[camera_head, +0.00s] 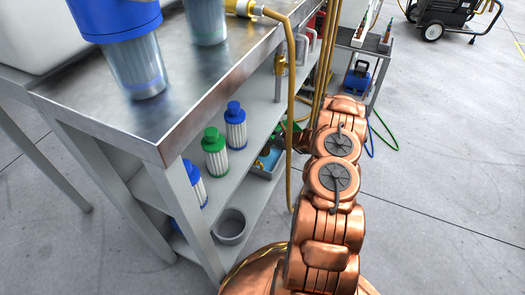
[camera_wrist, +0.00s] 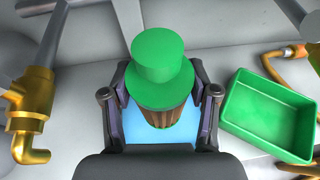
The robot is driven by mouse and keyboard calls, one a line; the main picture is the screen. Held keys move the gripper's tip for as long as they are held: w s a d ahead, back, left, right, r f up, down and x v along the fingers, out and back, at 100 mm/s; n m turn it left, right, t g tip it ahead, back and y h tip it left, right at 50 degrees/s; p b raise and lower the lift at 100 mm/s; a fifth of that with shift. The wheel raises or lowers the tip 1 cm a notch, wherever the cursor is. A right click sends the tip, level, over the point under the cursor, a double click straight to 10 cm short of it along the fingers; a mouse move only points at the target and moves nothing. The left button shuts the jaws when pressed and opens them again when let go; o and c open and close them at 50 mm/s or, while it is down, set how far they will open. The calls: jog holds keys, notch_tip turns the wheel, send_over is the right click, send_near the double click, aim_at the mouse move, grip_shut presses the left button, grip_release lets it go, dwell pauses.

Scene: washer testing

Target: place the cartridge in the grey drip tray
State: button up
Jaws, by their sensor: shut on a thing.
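In the wrist view, my gripper (camera_wrist: 160,88) is shut on a cartridge with a stepped green cap (camera_wrist: 162,60) and a brown pleated body (camera_wrist: 172,116). The cap faces the camera, and the lower end of the cartridge is hidden. A light blue surface shows below it; I cannot tell whether they touch. In the head view, my gripper is hidden beyond my copper arm and the bench. A round grey container (camera_head: 230,226) stands on the bench's low shelf; I cannot tell whether it is the drip tray.
A green bin (camera_wrist: 275,115) lies right of the gripper, and a brass valve (camera_wrist: 30,115) stands left. In the head view, green-capped (camera_head: 214,152) and blue-capped (camera_head: 236,125) cartridges stand on the shelf. A brass pipe (camera_head: 291,100) hangs beside my arm. Floor at right is open.

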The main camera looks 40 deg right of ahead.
aim_at(265, 147)
jog(key=shift+f+b, duration=0.9)
jog(key=shift+f, duration=2.35)
jog(key=shift+f, duration=0.1)
jog(key=o, duration=1.3)
jog(key=shift+s+d+r, duration=0.1)
jog(key=shift+s+r, duration=0.05)
jog(key=shift+r, duration=0.05)
jog(key=p+v, duration=0.3)
jog(key=v, duration=0.8)
jog(key=shift+s+d, duration=0.1)
jog(key=shift+s, duration=0.25)
jog(key=shift+s, duration=0.1)
